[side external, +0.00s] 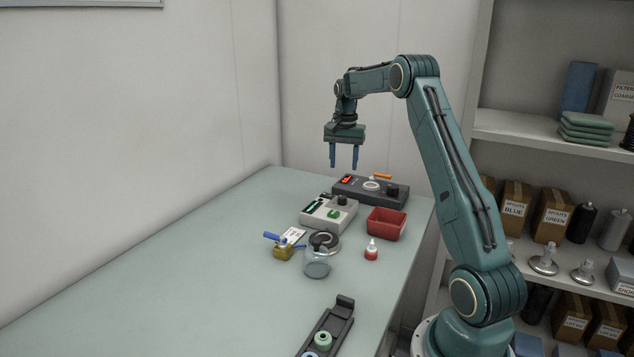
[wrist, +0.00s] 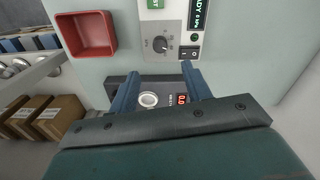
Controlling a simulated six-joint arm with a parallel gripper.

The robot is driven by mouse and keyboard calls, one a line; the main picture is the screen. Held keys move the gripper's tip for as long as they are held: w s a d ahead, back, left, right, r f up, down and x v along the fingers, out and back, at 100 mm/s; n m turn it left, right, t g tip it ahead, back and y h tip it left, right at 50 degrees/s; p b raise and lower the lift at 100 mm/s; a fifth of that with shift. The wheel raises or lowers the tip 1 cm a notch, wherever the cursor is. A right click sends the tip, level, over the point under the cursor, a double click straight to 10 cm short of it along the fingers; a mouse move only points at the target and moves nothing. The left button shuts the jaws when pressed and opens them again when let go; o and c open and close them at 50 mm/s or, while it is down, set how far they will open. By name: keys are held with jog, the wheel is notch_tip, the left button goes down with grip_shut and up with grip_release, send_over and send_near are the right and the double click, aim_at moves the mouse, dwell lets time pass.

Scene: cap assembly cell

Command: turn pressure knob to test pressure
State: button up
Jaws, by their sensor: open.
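A dark round knob with a marked dial (wrist: 160,44) sits on a pale grey box (wrist: 177,26) in the wrist view. A lit display reading "READY" and a small black switch (wrist: 188,52) are beside the dial. My gripper (side external: 344,167) is open and empty, fingers pointing down, high above the boxes and apart from the knob. In the wrist view my gripper (wrist: 158,76) has its fingertips over the dark box, just beside the pale box's edge.
A dark box (side external: 357,194) with a red display, a ring and a knob stands behind the pale box. A red bin (side external: 386,228) is to the right. The left table is clear.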

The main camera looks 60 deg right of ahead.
aim_at(342, 197)
notch_tip(342, 197, down, 11)
jog(key=shift+f, duration=0.15)
dwell(0.4)
jog(key=c, duration=1)
jog(key=shift+n, duration=0.4)
jog(key=n, duration=0.7)
jog(key=shift+n, duration=0.3)
